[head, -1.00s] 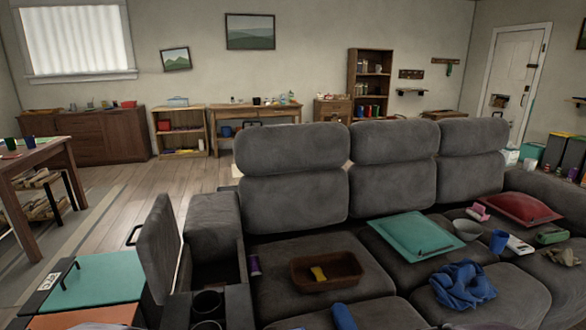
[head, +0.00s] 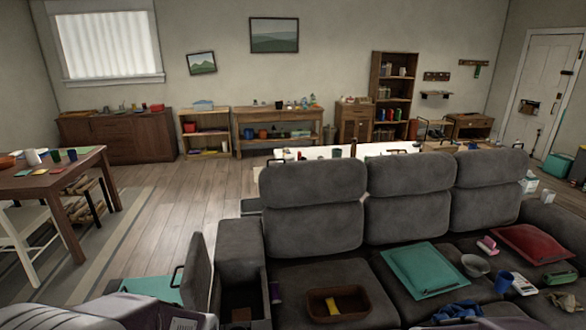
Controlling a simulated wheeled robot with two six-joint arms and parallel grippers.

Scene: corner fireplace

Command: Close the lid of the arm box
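The arm box (head: 237,262) is the hollow left arm of the grey sofa, low in the head view. Its lid (head: 198,275) stands open and roughly upright along the box's left side. A dark handle shows on the lid's far edge. The box's dark inside is partly visible, with a brownish thing low in it that I cannot make out. Neither of my grippers is in view, and nothing is seen touching the lid.
A teal surface (head: 150,287) lies left of the lid. A white table (head: 310,152) stands behind the sofa.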

